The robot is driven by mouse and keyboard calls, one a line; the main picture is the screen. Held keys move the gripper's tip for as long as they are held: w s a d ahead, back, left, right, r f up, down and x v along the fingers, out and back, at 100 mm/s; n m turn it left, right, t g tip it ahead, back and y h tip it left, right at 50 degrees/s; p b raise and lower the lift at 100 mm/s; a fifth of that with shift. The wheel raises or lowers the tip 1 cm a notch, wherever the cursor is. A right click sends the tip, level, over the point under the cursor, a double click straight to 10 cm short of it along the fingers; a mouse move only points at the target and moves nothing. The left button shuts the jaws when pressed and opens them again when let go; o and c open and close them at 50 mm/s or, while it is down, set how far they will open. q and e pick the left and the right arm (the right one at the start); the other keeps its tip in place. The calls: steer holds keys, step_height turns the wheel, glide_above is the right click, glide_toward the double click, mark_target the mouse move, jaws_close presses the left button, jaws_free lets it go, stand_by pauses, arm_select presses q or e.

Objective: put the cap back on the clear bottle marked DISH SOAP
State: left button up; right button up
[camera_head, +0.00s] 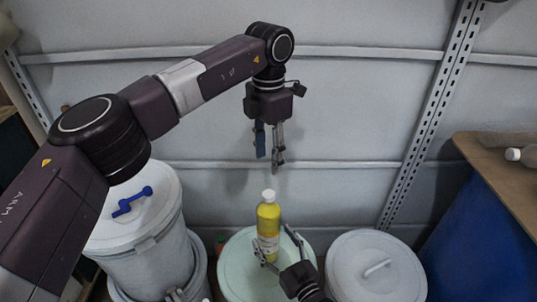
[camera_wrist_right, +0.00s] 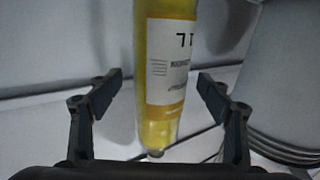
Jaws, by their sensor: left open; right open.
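A clear bottle with yellow contents (camera_head: 268,222) stands upright on the pale green drum lid (camera_head: 236,262). A white piece (camera_head: 268,195) sits at its top; the name on its label is unreadable. In the right wrist view the bottle (camera_wrist_right: 162,120) appears with its label upside down and part of it out of frame. My right gripper (camera_head: 272,238) is open, with a finger on each side of the bottle; the wrist view shows gaps between fingers and bottle. My left gripper (camera_head: 269,158) is open and empty, pointing down above the bottle's top.
A white drum (camera_head: 140,245) with a blue tool (camera_head: 131,201) on its lid stands left. A grey-white lidded drum (camera_head: 372,270) stands right. A blue drum (camera_head: 480,250) with a brown board on top is farther right. The wall is close behind.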

steer(key=v, duration=0.9)
steer(key=shift+f, duration=0.1)
